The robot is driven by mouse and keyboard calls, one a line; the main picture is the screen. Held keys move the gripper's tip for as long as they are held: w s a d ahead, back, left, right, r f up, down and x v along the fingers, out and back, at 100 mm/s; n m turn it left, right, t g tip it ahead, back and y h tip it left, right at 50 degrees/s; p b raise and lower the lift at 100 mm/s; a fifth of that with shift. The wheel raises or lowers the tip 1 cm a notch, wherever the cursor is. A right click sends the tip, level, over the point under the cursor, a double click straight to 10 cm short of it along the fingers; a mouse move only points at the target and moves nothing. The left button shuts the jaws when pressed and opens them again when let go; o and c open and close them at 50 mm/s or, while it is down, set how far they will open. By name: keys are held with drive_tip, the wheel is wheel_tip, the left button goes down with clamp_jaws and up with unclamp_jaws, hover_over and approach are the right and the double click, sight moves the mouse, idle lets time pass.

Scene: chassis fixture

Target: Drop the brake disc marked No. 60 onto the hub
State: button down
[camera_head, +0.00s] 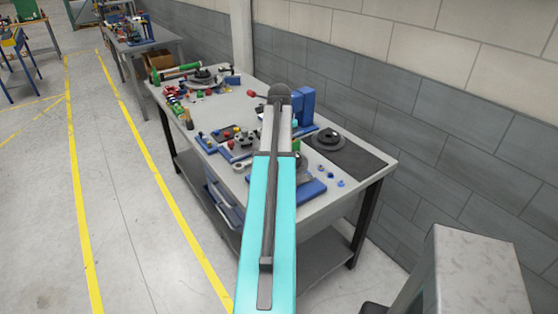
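A dark round disc-like part with a raised centre (327,141) lies on a dark mat (352,157) at the right end of the workbench. Another dark round part (203,77) sits at the bench's far left end. No number is readable on either, so I cannot tell which is disc No. 60 or which is the hub. My teal and grey arm crosses the middle of the view over the bench and hides part of it. My gripper's fingers do not show.
The grey workbench (376,168) stands along a block wall. A blue fixture (303,108) stands behind my arm. Small blue parts (330,177) lie near the front right. Tools and coloured parts crowd the left half. Open floor (130,230) with yellow lines lies left.

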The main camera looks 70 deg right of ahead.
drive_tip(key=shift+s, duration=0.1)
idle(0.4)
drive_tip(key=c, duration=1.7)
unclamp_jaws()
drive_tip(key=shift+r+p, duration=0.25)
drive_tip(key=shift+p, duration=0.1)
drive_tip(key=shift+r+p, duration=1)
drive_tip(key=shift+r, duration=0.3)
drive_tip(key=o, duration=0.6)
